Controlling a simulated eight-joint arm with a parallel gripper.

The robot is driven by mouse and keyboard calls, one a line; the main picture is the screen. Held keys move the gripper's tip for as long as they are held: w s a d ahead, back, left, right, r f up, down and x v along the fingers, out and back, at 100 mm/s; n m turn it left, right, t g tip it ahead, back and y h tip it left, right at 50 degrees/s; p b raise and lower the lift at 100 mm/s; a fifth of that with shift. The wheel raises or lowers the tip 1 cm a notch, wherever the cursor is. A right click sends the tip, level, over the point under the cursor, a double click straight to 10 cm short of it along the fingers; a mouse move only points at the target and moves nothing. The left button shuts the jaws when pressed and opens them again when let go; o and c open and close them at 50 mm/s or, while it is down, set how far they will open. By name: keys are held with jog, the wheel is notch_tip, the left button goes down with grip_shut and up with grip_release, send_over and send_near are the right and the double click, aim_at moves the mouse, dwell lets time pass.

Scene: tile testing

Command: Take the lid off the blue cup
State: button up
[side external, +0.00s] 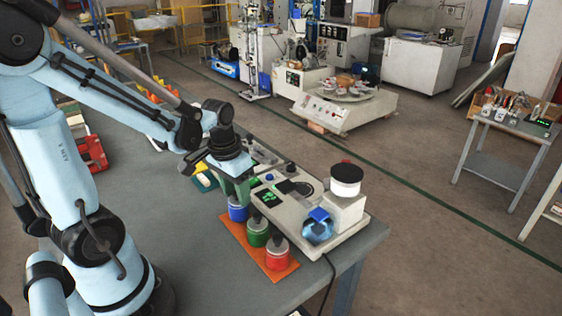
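The blue cup (238,213) stands at the far end of an orange mat (233,239) on the table. My gripper (238,198) points down right over the blue cup, with its greenish fingers at the cup's top. The fingers hide the lid of the blue cup. I cannot tell whether they are shut on it or apart from it. The green cup (257,238) and the red cup (277,260) stand in line on the same mat, each with a knobbed lid on top.
A beige machine (300,215) stands just right of the cups, with a white container with a dark top (346,179) on it. Red (91,154) and yellow bins lie behind my arm. The grey table (200,275) is clear in front and left of the mat.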

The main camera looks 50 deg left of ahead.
jog(key=c, duration=0.4)
jog(key=shift+r, duration=0.15)
